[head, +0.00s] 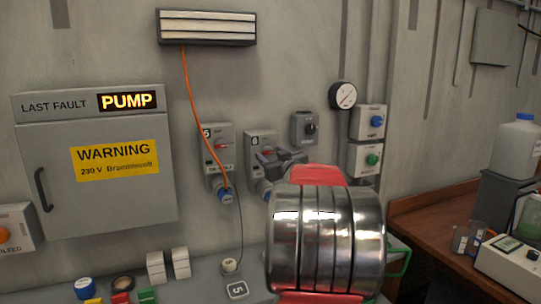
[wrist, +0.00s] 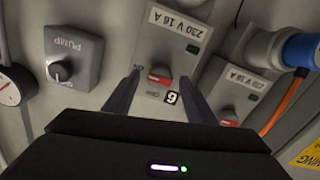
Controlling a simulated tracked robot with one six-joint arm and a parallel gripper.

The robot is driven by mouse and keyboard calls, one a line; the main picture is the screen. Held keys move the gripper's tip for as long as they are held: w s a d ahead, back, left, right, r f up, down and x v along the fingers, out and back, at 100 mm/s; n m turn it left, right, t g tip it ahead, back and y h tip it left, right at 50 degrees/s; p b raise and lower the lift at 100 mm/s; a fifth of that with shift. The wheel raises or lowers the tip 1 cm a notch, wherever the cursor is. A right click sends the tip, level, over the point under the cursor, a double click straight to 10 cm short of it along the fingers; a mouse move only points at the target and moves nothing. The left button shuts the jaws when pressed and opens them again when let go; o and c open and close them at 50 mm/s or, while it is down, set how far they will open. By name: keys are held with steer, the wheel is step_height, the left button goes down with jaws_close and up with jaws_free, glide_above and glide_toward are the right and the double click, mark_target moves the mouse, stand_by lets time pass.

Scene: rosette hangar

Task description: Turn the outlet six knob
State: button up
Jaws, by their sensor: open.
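The outlet six box (head: 258,138) is a grey wall unit marked 6, right of the outlet five box (head: 213,136). In the wrist view, which looks upside down, the outlet six knob (wrist: 160,76) is red and sits on the grey face marked "230 V 16 A", above a black 6 label. My gripper (wrist: 160,82) is open, with one dark finger on each side of this knob. I cannot tell whether either finger touches it. In the head view my gripper (head: 280,159) is in front of outlet six and hides part of it.
A grey PUMP switch (wrist: 73,65) is on the other side. A gauge (head: 343,95) and button boxes (head: 368,121) are farther right.

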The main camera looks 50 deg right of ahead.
steer(key=shift+w+d, duration=0.2)
steer(key=shift+w, duration=0.15)
steer(key=c, duration=1)
